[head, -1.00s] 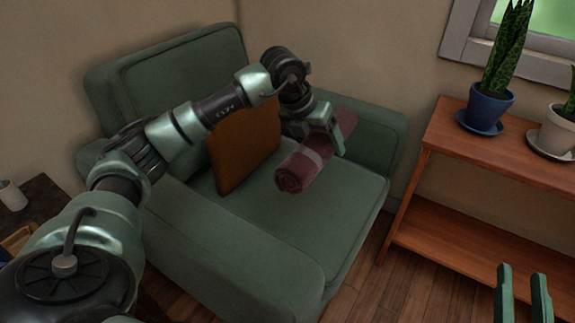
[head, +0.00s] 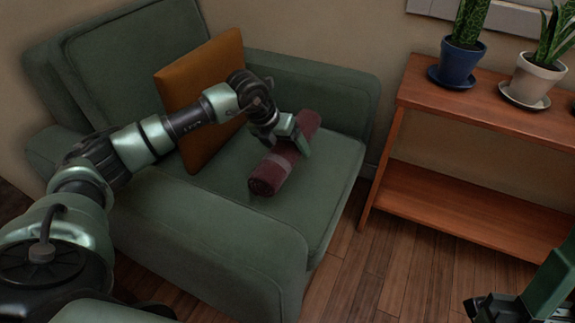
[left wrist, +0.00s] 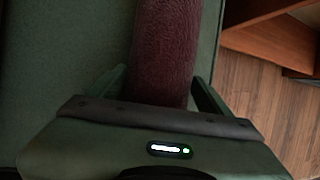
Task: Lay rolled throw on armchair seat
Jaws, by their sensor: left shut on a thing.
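The rolled throw (head: 268,179) is a maroon roll with a paler band round it. In the head view it lies along the green armchair's seat (head: 325,185), on it or very close above it; I cannot tell which. My left gripper (head: 292,148) is shut on the throw's middle from above. In the left wrist view the throw (left wrist: 165,50) runs between the two fingers over green upholstery. My right gripper (head: 510,300) shows partly at the lower right, away from the chair; its fingertips are not clear.
An orange cushion (head: 200,85) leans on the seat behind my left arm. A wooden shelf (head: 480,110) stands right of the chair, bearing a blue-potted plant (head: 460,55) and a white-potted plant (head: 535,80). Wood floor (head: 345,270) lies open between chair and shelf.

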